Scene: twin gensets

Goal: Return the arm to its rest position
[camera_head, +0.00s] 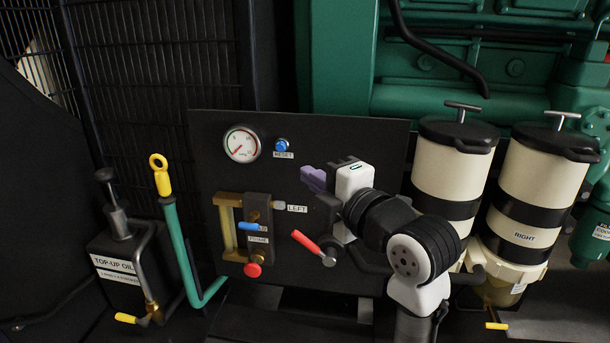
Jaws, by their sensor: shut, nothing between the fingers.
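My arm reaches up from the bottom, right of centre, with white and black links in front of the black panel (360,130). My gripper (314,181) is at the arm's far end, pointing left, with purple parts at its tip. It is shut and holds nothing. My arm hides part of the panel's right side and the lower part of the left filter canister (447,170).
The panel carries a gauge (241,144), a blue RESET button (281,145) and a blue-handled valve (254,227). The RIGHT canister (526,190) and green engine (440,70) are at right. A yellow-ringed green dipstick (177,230) and top-up oil can (118,260) stand at left.

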